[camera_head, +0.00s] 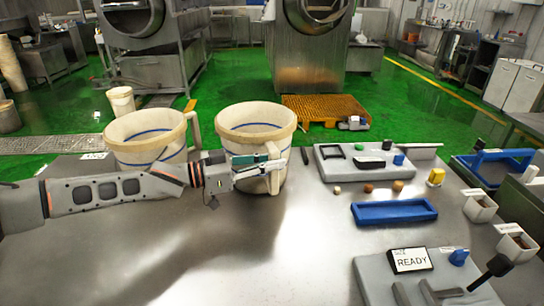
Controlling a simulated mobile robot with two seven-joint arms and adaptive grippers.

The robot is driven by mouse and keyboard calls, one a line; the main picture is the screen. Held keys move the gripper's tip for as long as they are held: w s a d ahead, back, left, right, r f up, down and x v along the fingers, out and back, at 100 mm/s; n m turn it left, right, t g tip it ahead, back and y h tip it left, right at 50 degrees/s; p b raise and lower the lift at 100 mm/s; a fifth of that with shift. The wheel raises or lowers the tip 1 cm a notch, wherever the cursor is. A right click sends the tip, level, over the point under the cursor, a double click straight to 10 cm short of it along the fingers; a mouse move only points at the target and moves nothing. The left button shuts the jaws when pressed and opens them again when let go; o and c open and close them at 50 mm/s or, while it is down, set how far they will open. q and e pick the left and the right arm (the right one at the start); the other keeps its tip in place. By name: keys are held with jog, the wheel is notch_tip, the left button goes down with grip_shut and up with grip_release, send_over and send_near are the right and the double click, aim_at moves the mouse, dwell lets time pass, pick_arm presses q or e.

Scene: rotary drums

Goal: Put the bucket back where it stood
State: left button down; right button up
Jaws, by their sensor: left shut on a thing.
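Two cream buckets with blue bands are at the back of the steel table. The left bucket (140,140) is behind my left forearm. The right bucket (250,122) is upright, and its side handle (275,178) faces me. My left gripper (272,168) comes in from the left across the front of this bucket and is shut on the handle. The gripper and arm hide part of the bucket's lower front, so whether its base touches the table is unclear.
A grey board (380,160) with small parts, a blue tray (394,212) and a board with a READY sign (410,260) occupy the right side. Two white containers (480,208) stand at the right edge. The table's middle front is bare. Drum machines stand beyond on green floor.

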pick_arm(q)
jog(key=shift+f, duration=0.3)
dwell(0.6)
jog(key=c, duration=1.9)
grip_release()
jog(key=shift+f, duration=0.1)
jog(key=o, duration=1)
jog(key=shift+f, duration=0.1)
jog(key=p+v, duration=0.3)
jog(key=v, duration=0.6)
jog(key=shift+p, duration=0.35)
